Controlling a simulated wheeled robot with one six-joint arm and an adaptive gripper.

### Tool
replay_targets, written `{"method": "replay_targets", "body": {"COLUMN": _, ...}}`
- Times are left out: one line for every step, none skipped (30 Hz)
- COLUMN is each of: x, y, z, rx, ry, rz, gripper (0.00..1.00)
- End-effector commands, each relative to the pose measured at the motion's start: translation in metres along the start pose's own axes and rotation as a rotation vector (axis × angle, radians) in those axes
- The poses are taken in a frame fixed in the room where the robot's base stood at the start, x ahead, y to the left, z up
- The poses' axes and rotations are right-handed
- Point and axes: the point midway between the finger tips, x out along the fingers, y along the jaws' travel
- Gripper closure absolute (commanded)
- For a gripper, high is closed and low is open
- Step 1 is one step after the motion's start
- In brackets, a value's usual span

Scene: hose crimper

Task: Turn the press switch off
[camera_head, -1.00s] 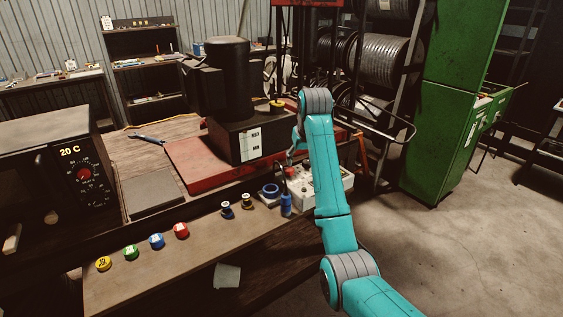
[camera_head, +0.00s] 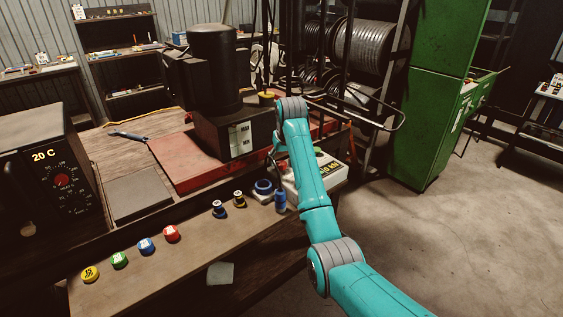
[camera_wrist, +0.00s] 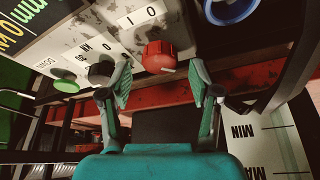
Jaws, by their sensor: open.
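The control box (camera_head: 331,170) is pale and worn, at the right end of the bench, partly hidden by my arm in the head view. In the wrist view, the box's panel (camera_wrist: 122,38) carries a red rotary knob (camera_wrist: 160,54), a black knob (camera_wrist: 100,72) and a green button (camera_wrist: 65,83). The left finger overlaps the black knob in view.
A black press (camera_head: 216,75) stands on a red base (camera_head: 183,170) left of my arm. A blue tape ring (camera_head: 263,187) and small spools (camera_head: 219,209) lie on the bench front. An oven (camera_head: 62,180) stands at left. Floor at right is clear.

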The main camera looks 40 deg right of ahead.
Motion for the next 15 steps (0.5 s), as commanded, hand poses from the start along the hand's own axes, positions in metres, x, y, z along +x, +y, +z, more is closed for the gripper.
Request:
{"method": "replay_targets", "body": {"x": 0.006, "y": 0.000, "z": 0.000, "rx": 0.000, "ry": -0.002, "rz": 0.000, "gripper": 0.37}}
{"method": "replay_targets", "body": {"x": 0.009, "y": 0.000, "z": 0.000, "rx": 0.000, "ry": -0.001, "rz": 0.000, "gripper": 0.37}}
{"method": "replay_targets", "body": {"x": 0.011, "y": 0.000, "z": 0.000, "rx": 0.000, "ry": -0.001, "rz": 0.000, "gripper": 0.37}}
{"method": "replay_targets", "body": {"x": 0.013, "y": 0.000, "z": 0.000, "rx": 0.000, "ry": -0.001, "rz": 0.000, "gripper": 0.37}}
{"method": "replay_targets", "body": {"x": 0.014, "y": 0.000, "z": 0.000, "rx": 0.000, "ry": -0.001, "rz": 0.000, "gripper": 0.37}}
{"method": "replay_targets", "body": {"x": 0.016, "y": 0.000, "z": 0.000, "rx": 0.000, "ry": 0.000, "rz": 0.000, "gripper": 0.37}}
{"method": "replay_targets", "body": {"x": 0.017, "y": 0.000, "z": 0.000, "rx": 0.000, "ry": 0.000, "rz": 0.000, "gripper": 0.37}}
{"method": "replay_targets", "body": {"x": 0.017, "y": 0.000, "z": 0.000, "rx": 0.000, "ry": 0.000, "rz": 0.000, "gripper": 0.37}}
{"method": "replay_targets", "body": {"x": 0.018, "y": 0.000, "z": 0.000, "rx": 0.000, "ry": 0.000, "rz": 0.000, "gripper": 0.37}}
{"method": "replay_targets", "body": {"x": 0.018, "y": 0.000, "z": 0.000, "rx": 0.000, "ry": 0.001, "rz": 0.000, "gripper": 0.37}}
{"method": "replay_targets", "body": {"x": 0.018, "y": 0.000, "z": 0.000, "rx": 0.000, "ry": 0.001, "rz": 0.000, "gripper": 0.37}}
{"method": "replay_targets", "body": {"x": 0.018, "y": 0.000, "z": 0.000, "rx": 0.000, "ry": 0.001, "rz": 0.000, "gripper": 0.37}}
{"method": "replay_targets", "body": {"x": 0.018, "y": 0.000, "z": 0.000, "rx": 0.000, "ry": 0.001, "rz": 0.000, "gripper": 0.37}}
{"method": "replay_targets", "body": {"x": 0.018, "y": 0.000, "z": 0.000, "rx": 0.000, "ry": 0.000, "rz": 0.000, "gripper": 0.37}}
{"method": "replay_targets", "body": {"x": 0.018, "y": 0.000, "z": 0.000, "rx": 0.000, "ry": 0.000, "rz": 0.000, "gripper": 0.37}}
